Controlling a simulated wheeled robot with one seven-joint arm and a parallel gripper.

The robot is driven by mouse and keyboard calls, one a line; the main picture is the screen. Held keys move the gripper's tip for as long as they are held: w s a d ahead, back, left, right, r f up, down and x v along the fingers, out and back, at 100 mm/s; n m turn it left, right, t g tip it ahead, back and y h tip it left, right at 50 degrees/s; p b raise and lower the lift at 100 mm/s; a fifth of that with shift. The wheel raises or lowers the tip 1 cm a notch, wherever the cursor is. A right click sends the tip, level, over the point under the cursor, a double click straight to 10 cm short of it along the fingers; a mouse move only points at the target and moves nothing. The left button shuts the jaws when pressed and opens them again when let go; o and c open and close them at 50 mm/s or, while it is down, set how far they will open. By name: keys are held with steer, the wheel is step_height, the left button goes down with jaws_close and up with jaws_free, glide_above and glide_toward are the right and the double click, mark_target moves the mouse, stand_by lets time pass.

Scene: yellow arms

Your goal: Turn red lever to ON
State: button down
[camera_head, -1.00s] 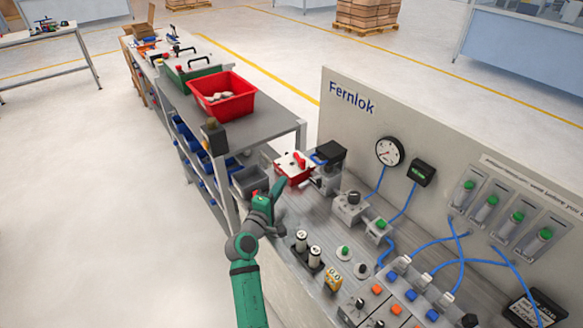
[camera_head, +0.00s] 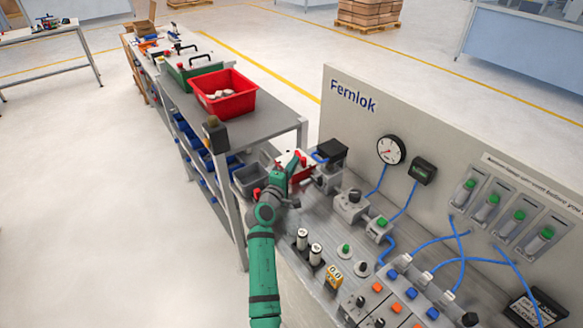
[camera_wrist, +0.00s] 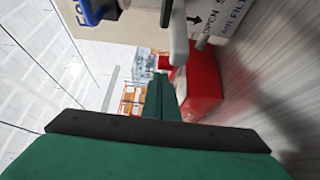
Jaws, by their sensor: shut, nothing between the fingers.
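The red lever (camera_head: 301,158) stands up from the white top of a red box (camera_head: 310,177) at the far left end of the bench. My gripper (camera_head: 290,169) reaches over this box, close beside the lever on its left, and partly covers the box. In the wrist view my shut green fingers (camera_wrist: 160,94) point past the box's red side (camera_wrist: 204,84), with nothing held. A grey rod (camera_wrist: 179,38) shows just above the fingertips. I cannot tell if the fingers touch the lever. The ON mark is not readable.
Knobs, buttons and blue cables fill the bench (camera_head: 322,221) to the right. A red crate (camera_head: 224,97) sits on the table behind.

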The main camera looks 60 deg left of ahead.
steer(key=shift+w+d, duration=0.5)
steer(key=shift+w, duration=0.4)
steer(key=shift+s+d, duration=0.1)
steer(key=v, duration=1)
steer(key=shift+s+d, duration=0.2)
steer(key=shift+s, duration=0.05)
